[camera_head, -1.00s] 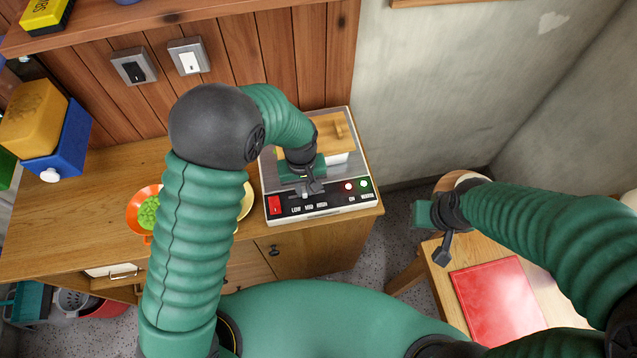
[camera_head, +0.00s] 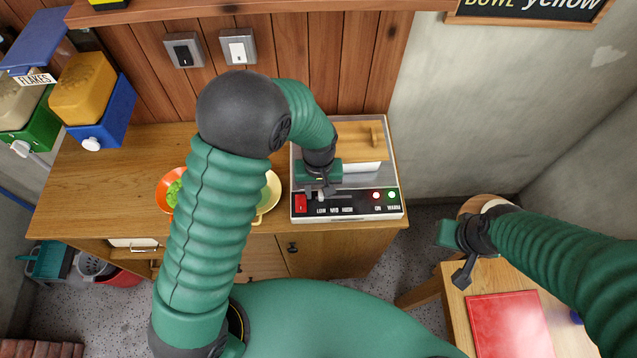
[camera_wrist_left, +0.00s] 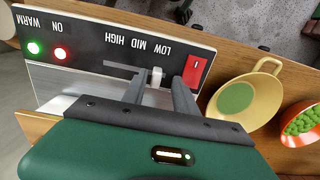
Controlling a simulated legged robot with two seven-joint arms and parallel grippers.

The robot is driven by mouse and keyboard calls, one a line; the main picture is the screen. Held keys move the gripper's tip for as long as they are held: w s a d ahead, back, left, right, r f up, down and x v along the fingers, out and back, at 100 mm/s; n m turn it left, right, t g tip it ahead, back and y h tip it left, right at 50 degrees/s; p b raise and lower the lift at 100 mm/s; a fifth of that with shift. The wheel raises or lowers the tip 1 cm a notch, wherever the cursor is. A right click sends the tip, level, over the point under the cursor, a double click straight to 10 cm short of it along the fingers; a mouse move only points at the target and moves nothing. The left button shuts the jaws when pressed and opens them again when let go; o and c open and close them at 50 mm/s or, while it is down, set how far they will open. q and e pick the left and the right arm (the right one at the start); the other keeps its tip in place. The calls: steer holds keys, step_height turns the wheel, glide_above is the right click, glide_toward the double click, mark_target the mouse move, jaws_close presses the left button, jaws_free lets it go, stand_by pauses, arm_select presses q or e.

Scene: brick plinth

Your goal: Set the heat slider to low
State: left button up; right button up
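The heat slider's pale knob (camera_wrist_left: 157,76) stands in a slot on the appliance's black front panel (camera_wrist_left: 90,45). My left gripper (camera_wrist_left: 160,88) is open, with one finger on each side of the knob and gaps between. In the head view the left gripper (camera_head: 322,190) is over the panel near LOW and MID and partly hides the slider. My right gripper (camera_head: 463,248) hangs near the small table, away from the panel; its fingers are unclear.
A red switch (camera_wrist_left: 197,71) sits close beside the left gripper's finger. A yellow pan (camera_wrist_left: 245,93) and an orange bowl (camera_wrist_left: 302,122) stand beside the appliance. Red ON and green WARM lights glow. A red book (camera_head: 510,325) lies on the small table.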

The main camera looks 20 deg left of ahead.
arm_select(q)
step_height(320, 180, up, 17)
steer(key=shift+f+b, duration=0.2)
steer(key=shift+b, duration=0.2)
steer(key=s+a+f+m+t, duration=0.2)
steer(key=s+a+f, duration=0.4)
steer(key=s, duration=0.3)
steer(key=shift+s+a+f+m+t, duration=0.3)
steer(key=shift+s+a+m, duration=0.1)
steer(key=shift+a+m, duration=0.45)
steer(key=shift+s, duration=0.15)
steer(key=shift+a, duration=0.15)
